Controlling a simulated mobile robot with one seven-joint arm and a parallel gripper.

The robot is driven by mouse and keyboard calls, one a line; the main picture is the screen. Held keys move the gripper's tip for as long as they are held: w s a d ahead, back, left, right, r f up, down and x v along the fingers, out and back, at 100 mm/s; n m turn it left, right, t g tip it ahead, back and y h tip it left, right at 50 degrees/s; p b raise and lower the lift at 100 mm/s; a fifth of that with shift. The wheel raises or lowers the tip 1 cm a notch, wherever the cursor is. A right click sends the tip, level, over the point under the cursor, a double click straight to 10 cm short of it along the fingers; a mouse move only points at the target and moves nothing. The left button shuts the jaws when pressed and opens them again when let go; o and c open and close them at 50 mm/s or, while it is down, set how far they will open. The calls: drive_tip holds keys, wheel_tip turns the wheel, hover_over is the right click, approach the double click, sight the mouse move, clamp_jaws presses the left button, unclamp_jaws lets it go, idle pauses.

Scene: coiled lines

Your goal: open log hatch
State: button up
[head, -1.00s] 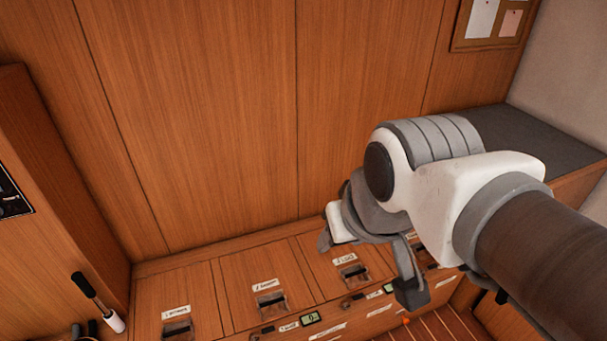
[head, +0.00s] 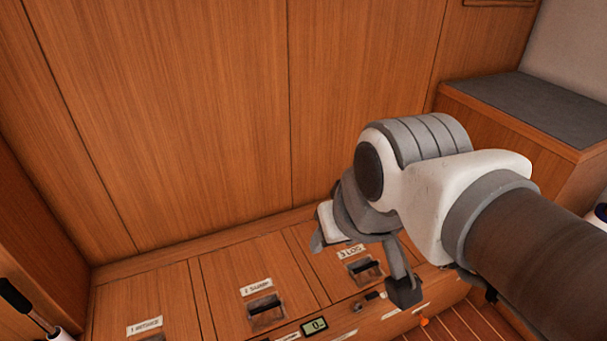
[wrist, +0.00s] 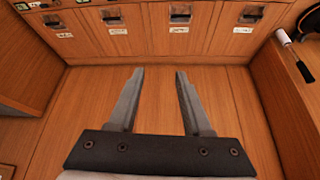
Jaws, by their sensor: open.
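The log hatch (head: 327,272) is a wooden panel with a label that seems to read "3 LOG" and a dark recessed pull (head: 364,270). It lies at the lower middle of the head view, partly hidden by my gripper (head: 361,268). In the wrist view, turned the other way, its pull (wrist: 114,17) seems to be the third from the right. My gripper, in the wrist view too (wrist: 159,70), is open and empty.
Hatch 2 (head: 235,290) and hatch 1 (head: 115,300) lie to the left. A small display (head: 314,326) sits on the front face. A grey-topped bench (head: 530,105) is at the right. A wood wall rises behind.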

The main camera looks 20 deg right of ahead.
drive_tip(key=w+p, duration=0.1)
drive_tip(key=w, duration=0.1)
drive_tip(key=m+g, duration=0.3)
drive_tip(key=m, duration=1.3)
hover_over(364, 268)
drive_tip(key=s, duration=0.4)
drive_tip(key=s+f+x, duration=0.1)
drive_tip(key=s+x, duration=0.2)
drive_tip(key=x, duration=0.9)
drive_tip(key=s+x, duration=0.2)
drive_tip(key=x, duration=1)
drive_tip(key=s+f+x, duration=0.1)
drive_tip(key=s+x, duration=0.2)
drive_tip(key=x, duration=0.9)
drive_tip(key=b+x, duration=0.5)
drive_tip(key=x, duration=1.1)
drive_tip(key=shift+f, duration=0.25)
clamp_jaws()
